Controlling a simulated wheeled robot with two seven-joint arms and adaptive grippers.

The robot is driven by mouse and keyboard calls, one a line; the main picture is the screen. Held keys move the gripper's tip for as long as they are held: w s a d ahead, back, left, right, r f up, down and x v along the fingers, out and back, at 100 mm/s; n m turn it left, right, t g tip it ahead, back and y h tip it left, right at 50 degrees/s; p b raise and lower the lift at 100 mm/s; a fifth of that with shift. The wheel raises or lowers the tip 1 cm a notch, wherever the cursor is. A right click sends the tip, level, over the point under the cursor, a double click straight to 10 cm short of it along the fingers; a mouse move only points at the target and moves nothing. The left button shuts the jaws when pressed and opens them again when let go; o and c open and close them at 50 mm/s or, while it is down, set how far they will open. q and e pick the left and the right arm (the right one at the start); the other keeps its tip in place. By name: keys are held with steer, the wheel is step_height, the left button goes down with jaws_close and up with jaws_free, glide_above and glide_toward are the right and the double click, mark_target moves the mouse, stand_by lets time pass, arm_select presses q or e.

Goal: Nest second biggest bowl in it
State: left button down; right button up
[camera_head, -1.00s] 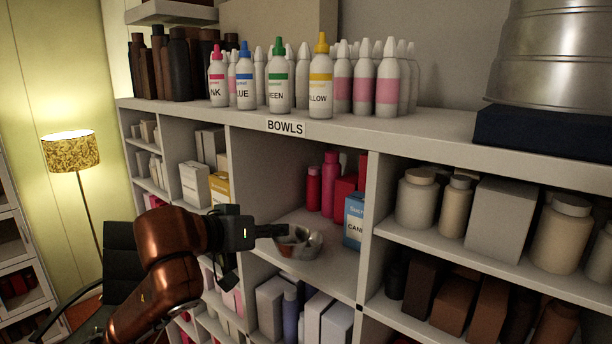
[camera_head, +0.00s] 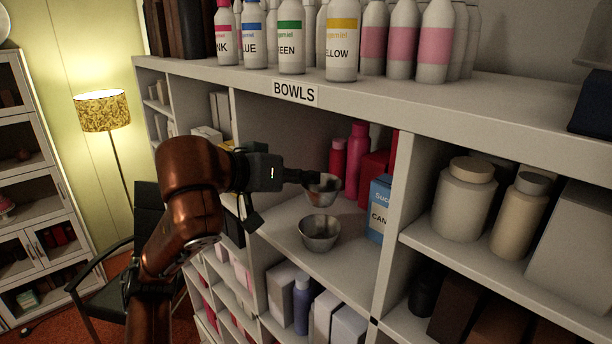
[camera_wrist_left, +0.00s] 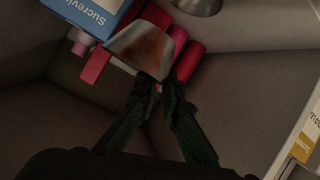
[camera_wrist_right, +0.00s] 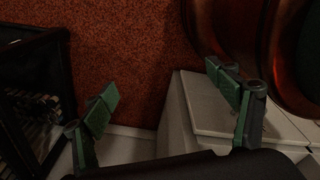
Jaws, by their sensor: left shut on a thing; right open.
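My left gripper (camera_head: 308,178) is shut on the rim of a metal bowl (camera_head: 324,192) in the head view. The held bowl is raised above the shelf and a little behind a second metal bowl (camera_head: 320,236), which stands upright on the shelf under the BOWLS label. The two bowls are apart. In the left wrist view the fingers (camera_wrist_left: 160,84) pinch the rim of the held bowl (camera_wrist_left: 143,46); part of the other bowl (camera_wrist_left: 198,5) shows at the top edge. My right gripper (camera_wrist_right: 162,84) is open and empty, away from the bowls.
A blue and white box (camera_head: 379,212) and pink bottles (camera_head: 357,160) stand right of and behind the bowls. The compartment has a divider (camera_head: 400,225) on its right and the shelf top (camera_head: 420,105) above. Bare shelf surrounds the standing bowl. A cabinet (camera_wrist_right: 230,112) is beside my right gripper.

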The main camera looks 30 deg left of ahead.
mark_target(306, 232)
arm_select(q)
step_height(306, 232, down, 5)
steer(key=b, duration=0.3)
steer(key=shift+a+r, duration=0.1)
steer(key=shift+r, duration=0.1)
steer(key=shift+w+f+b, duration=0.1)
steer(key=shift+f+b, duration=0.85)
steer(key=shift+b, duration=0.1)
steer(key=shift+w+f+b, duration=0.15)
steer(key=shift+f+b, duration=0.15)
steer(key=shift+f, duration=0.25)
steer(key=shift+s, duration=0.2)
steer(key=c, duration=2.4)
jaws_free()
steer(key=shift+w, duration=0.1)
steer(key=o, duration=0.4)
arm_select(e)
step_height(306, 232, down, 7)
steer(key=w, duration=0.2)
steer(key=shift+w+r, duration=0.15)
steer(key=shift+w, duration=0.15)
